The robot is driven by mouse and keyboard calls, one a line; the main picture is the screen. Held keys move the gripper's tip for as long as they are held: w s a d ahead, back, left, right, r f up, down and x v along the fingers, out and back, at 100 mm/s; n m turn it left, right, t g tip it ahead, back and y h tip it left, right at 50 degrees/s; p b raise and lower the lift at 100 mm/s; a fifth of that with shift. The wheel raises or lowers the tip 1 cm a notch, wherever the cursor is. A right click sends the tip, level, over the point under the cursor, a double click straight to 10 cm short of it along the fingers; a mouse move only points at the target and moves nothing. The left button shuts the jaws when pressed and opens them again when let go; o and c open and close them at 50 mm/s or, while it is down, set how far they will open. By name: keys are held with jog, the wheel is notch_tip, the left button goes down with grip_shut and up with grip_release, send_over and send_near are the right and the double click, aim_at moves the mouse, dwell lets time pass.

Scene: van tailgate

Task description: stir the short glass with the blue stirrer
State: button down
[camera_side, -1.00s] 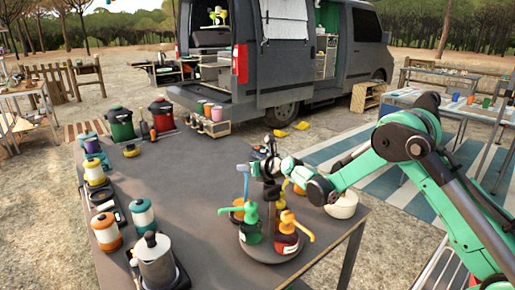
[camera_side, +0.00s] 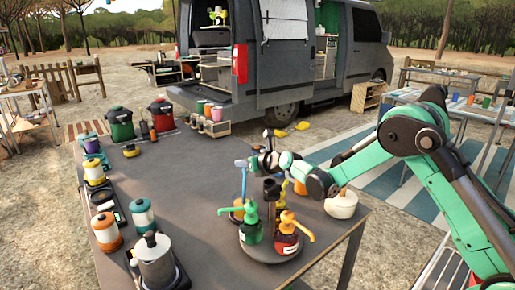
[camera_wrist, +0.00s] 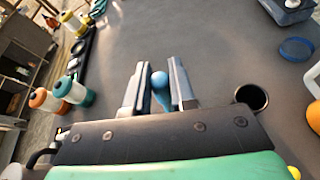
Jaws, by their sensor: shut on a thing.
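The blue stirrer (camera_side: 243,182) stands nearly upright, its rounded top at the left tip of my gripper (camera_side: 254,163). In the wrist view the blue stirrer (camera_wrist: 159,86) is seen end-on between the two fingers of my gripper (camera_wrist: 160,88), which are shut on it. The stirrer's lower part comes down beside the green pump bottle (camera_side: 251,224), towards a low amber vessel (camera_side: 236,215) that may be the short glass. This vessel is partly hidden by the bottle. I cannot tell whether the stirrer's tip is inside it.
A round tray (camera_side: 268,252) holds the green bottle, an orange-red pump bottle (camera_side: 287,240) and a tall dark cylinder (camera_side: 271,196). A cream pot (camera_side: 341,205) stands right. Canisters and a moka pot (camera_side: 156,263) line the left edge. The table's middle (camera_side: 190,185) is clear.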

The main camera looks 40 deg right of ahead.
jog(key=shift+w+d+r, duration=0.15)
jog(key=shift+d+r, duration=0.05)
jog(key=shift+r, duration=1.05)
jog(key=shift+w+d+r, duration=0.1)
jog(key=shift+d+r, duration=0.1)
jog(key=shift+r, duration=1)
